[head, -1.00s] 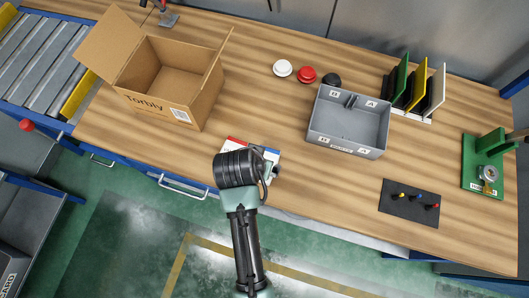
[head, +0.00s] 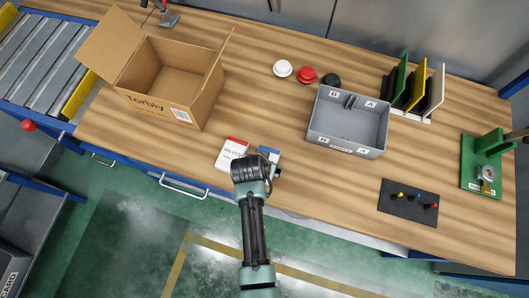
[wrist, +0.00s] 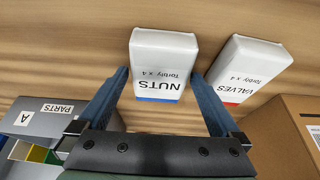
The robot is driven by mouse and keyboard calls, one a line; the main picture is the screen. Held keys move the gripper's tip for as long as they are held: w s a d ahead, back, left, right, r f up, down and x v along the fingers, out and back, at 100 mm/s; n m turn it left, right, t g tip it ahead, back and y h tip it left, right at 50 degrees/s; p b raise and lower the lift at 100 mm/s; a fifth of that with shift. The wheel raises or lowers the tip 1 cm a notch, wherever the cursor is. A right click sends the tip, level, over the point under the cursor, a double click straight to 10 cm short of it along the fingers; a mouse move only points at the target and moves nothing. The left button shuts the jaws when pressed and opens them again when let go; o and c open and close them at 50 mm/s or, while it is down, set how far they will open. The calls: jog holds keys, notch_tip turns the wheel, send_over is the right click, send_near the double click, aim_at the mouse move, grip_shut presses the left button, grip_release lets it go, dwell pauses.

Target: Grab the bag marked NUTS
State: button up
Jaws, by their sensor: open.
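The NUTS bag (wrist: 161,65) is a white block-shaped bag with a blue band, lying on the wooden bench. In the wrist view my gripper (wrist: 159,72) is open, its two blue fingers on either side of the lower part of this bag, with a slim gap on each side. How far the fingers reach down beside it I cannot tell. In the head view the blue end of the NUTS bag (head: 269,153) shows behind my wrist, which hides much of it. The VALVES bag (wrist: 250,68), white with a red band, lies beside it; it also shows in the head view (head: 232,153).
An open cardboard box (head: 165,85) stands to the left. A grey parts bin (head: 345,147) stands to the right, with coloured panels (head: 410,90) behind it. White, red and black round caps (head: 306,75) lie at the back. A dark pegged mat (head: 400,212) lies at right.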

jog(key=c, duration=1.2)
